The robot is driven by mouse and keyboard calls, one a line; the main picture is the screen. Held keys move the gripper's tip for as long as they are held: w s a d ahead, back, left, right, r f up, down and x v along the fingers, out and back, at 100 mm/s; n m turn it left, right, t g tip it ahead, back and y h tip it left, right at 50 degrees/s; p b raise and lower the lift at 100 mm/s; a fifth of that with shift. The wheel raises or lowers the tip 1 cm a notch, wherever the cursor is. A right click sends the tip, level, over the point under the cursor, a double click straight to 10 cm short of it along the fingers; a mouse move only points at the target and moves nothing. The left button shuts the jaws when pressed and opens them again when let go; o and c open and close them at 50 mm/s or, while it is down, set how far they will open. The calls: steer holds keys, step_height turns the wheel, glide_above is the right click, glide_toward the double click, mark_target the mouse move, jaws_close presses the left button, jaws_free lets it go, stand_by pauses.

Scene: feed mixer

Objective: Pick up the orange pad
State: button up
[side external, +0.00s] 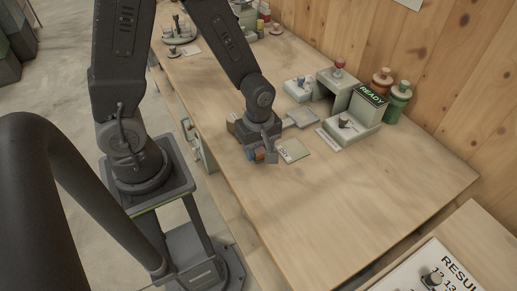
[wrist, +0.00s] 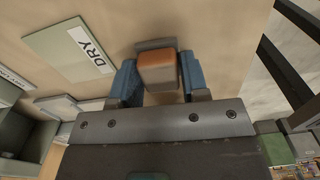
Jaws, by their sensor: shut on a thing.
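The orange pad (wrist: 158,69) is a small block with an orange-brown face, seen in the wrist view between the two blue fingers. My gripper (wrist: 158,82) is shut on it. In the side external view my gripper (side external: 264,155) is low over the wooden table, near its left edge. Only a small bit of orange shows there, and my gripper hides the rest of the pad. I cannot tell whether the pad touches the table.
A pale green card (wrist: 70,50) labelled DRY lies beside my gripper; it also shows in the side external view (side external: 294,150). A grey machine with a READY sign (side external: 371,94) and bottles (side external: 397,100) stand toward the wall. The table's front right (side external: 340,205) is clear.

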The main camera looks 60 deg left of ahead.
mark_target(259, 148)
steer(key=shift+r, duration=0.6)
step_height(259, 148, up, 3)
steer(key=shift+w+f, duration=0.1)
steer(key=shift+f, duration=0.1)
steer(key=s+a+r, duration=0.4)
steer(key=a+r, duration=0.3)
steer(key=a, duration=0.4)
